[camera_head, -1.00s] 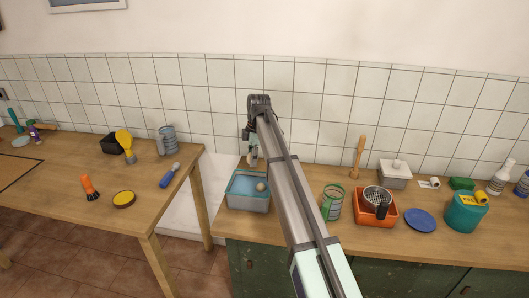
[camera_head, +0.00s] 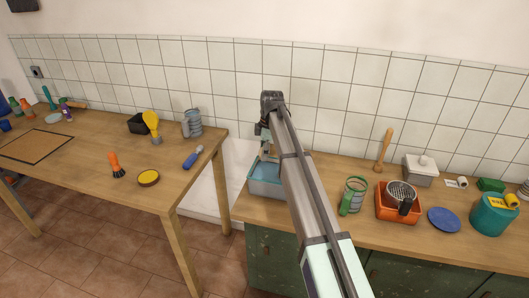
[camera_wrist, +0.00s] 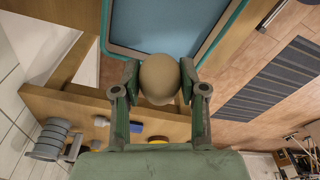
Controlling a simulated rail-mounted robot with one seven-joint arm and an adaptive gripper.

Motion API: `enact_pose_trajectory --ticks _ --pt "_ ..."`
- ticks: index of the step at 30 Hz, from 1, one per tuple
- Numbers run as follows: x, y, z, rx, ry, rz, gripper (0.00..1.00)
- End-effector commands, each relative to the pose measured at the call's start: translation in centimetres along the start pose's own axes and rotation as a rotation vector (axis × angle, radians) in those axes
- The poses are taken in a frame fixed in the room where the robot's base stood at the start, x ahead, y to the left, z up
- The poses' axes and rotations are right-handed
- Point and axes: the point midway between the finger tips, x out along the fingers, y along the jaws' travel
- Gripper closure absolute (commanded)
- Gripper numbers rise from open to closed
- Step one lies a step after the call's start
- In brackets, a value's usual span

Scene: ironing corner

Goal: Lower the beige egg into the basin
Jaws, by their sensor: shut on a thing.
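The beige egg (camera_wrist: 160,80) is held between the two fingers of my gripper (camera_wrist: 160,85) in the wrist view. The basin has a teal rim (camera_wrist: 106,30) and a blue-grey inside; it lies beyond the egg at the top of the wrist view. In the head view the basin (camera_head: 262,190) stands at the left end of the green cabinet's counter, its right part hidden by my arm. My gripper (camera_head: 267,150) is above its back part there, and the egg is hard to make out. The height of the egg over the basin is unclear.
Right of my arm stand a green-handled tin (camera_head: 354,195), an orange tray (camera_head: 398,212) with a metal cup, a blue plate (camera_head: 444,220) and a teal pot (camera_head: 493,215). A gap separates the counter from the wooden table (camera_head: 95,165) at left.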

Motion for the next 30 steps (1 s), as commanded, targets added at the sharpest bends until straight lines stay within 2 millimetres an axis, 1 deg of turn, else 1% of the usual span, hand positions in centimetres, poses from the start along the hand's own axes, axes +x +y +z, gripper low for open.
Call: enact_pose_trajectory --ticks 11,30 --pt "0.1 0.0 0.0 0.000 0.000 0.000 0.67" --pt "2.8 0.0 0.4 0.000 0.000 0.000 0.67"
